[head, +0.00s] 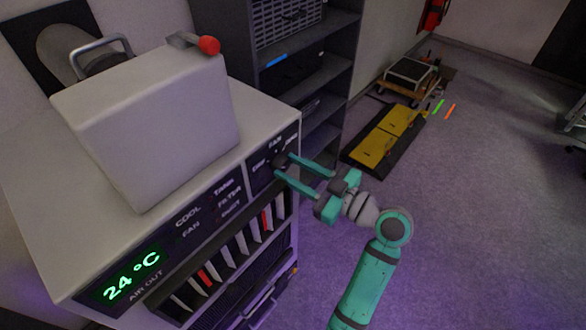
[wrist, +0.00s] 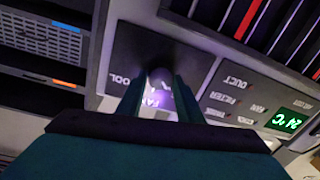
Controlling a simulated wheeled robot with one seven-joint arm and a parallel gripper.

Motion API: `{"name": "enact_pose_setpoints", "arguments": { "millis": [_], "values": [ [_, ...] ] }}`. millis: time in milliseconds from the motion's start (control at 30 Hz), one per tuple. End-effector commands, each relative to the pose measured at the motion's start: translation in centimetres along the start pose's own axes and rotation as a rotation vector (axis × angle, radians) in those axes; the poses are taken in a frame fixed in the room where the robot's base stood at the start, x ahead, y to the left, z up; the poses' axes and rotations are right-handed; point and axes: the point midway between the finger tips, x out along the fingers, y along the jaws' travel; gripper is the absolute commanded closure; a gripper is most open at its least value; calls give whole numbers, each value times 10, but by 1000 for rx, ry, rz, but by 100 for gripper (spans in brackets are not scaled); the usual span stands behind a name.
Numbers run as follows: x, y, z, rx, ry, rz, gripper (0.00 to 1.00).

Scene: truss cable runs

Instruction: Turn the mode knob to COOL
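The dark mode knob (wrist: 162,76) sits on the black control panel (head: 257,180) at the right end of the unit's front. Labels around it include FAN (wrist: 152,100) and COOL, upside down in the wrist view. My teal gripper (head: 284,166) reaches the knob from the right, with one finger on each side of it. In the wrist view the fingertips (wrist: 160,80) flank the knob. The fingers are apart, but whether they press on it is unclear. Which label the knob points to is hidden.
A white box (head: 150,130) with a red-tipped lever (head: 208,45) stands on the unit. A green display (head: 132,274) reads 24 °C; vent slats (head: 235,250) lie below. A grey shelf (head: 325,80) stands behind. Yellow-black plates (head: 388,140) lie on the floor, which is open at right.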

Motion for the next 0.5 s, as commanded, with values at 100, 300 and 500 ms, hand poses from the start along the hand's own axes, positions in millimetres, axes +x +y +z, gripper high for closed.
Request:
{"name": "enact_pose_setpoints", "arguments": {
  "millis": [100,300,500],
  "values": [
    [0,0,0,0,0,0,90],
    [0,0,0,9,1,0,90],
    [0,0,0,68,5,0,90]
  ]
}}
